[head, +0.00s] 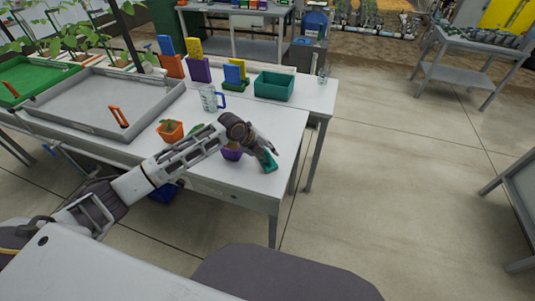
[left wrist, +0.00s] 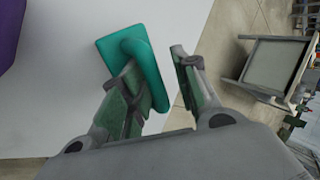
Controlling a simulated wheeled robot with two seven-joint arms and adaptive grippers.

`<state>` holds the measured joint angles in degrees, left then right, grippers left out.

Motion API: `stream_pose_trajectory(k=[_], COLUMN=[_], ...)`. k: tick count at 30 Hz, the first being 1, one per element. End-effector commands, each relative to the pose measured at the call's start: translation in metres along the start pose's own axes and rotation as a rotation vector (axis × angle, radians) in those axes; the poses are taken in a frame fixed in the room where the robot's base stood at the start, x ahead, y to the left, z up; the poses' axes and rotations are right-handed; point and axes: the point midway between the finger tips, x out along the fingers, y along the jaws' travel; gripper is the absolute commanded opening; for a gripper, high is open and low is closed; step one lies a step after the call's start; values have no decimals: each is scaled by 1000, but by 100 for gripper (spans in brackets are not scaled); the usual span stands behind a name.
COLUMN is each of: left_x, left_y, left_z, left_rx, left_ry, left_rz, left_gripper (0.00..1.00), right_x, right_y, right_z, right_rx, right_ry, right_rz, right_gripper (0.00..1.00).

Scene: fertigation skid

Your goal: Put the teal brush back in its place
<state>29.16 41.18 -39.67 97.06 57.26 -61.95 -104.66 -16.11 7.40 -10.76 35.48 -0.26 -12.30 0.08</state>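The teal brush (head: 268,161) is at the near right corner of the white table (head: 285,122), right at the fingertips of my left gripper (head: 266,149). Whether the near finger touches the handle I cannot tell. My right gripper is in neither view.
A purple pot (head: 232,153) and an orange pot (head: 170,131) with plants stand close to my left arm. Behind are a clear jug with blue handle (head: 210,97), a teal bin (head: 273,86) and a grey tray (head: 103,101).

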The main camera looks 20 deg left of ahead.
Motion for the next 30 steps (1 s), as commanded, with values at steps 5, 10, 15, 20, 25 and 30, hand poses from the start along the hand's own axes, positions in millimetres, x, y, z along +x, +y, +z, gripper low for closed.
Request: stream_pose_trajectory(k=[5,10,15,20,25,30], left_x=[2,1,-5,-18,-38,-59], left_y=[3,3,2,2,1,1], left_z=[-1,-1,0,0,1,0], left_rx=[-1,-2,-2,-2,0,-1], left_ry=[2,2,1,1,-1,0], left_rz=[7,7,7,7,5,6], left_gripper=[34,34,34,34,34,34], right_x=[0,0,-1,-1,-1,-1], right_y=[0,-1,-1,-1,-1,-1], right_z=[2,2,2,2,2,2], right_rx=[0,0,0,0,0,0], right_ry=[-2,-3,-3,-3,-2,-2], right_rz=[-1,-1,-1,-1,-1,-1], right_gripper=[34,34,34,34,34,34])
